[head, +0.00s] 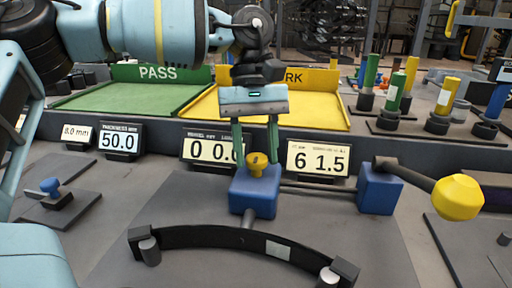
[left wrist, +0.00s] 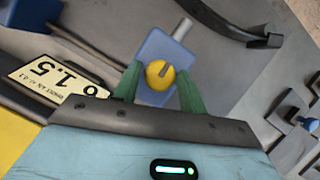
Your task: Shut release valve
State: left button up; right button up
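A small yellow knob with a dark slot (head: 257,161), which looks like the release valve, sits on top of a blue block (head: 254,192). The knob also shows in the left wrist view (left wrist: 160,74), on the blue block (left wrist: 163,52). My left gripper (head: 255,150) points down over the block. Its two green fingers are spread, one on each side of the knob, with gaps visible in the left wrist view (left wrist: 159,70). Whether the tips are level with the knob is hard to tell. My right gripper is in neither view.
A rod joins the block to a second blue block (head: 379,189) with a lever ending in a large yellow ball (head: 457,197). A black curved bar (head: 215,237) lies in front. Number displays (head: 318,158) and green and yellow trays (head: 145,96) stand behind.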

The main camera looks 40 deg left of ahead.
pick_arm(q)
jog(key=shift+o, duration=1)
jog(key=p+v, duration=0.1)
jog(key=v, duration=0.7)
jog(key=shift+s+f, duration=0.1)
jog(key=shift+f, duration=0.05)
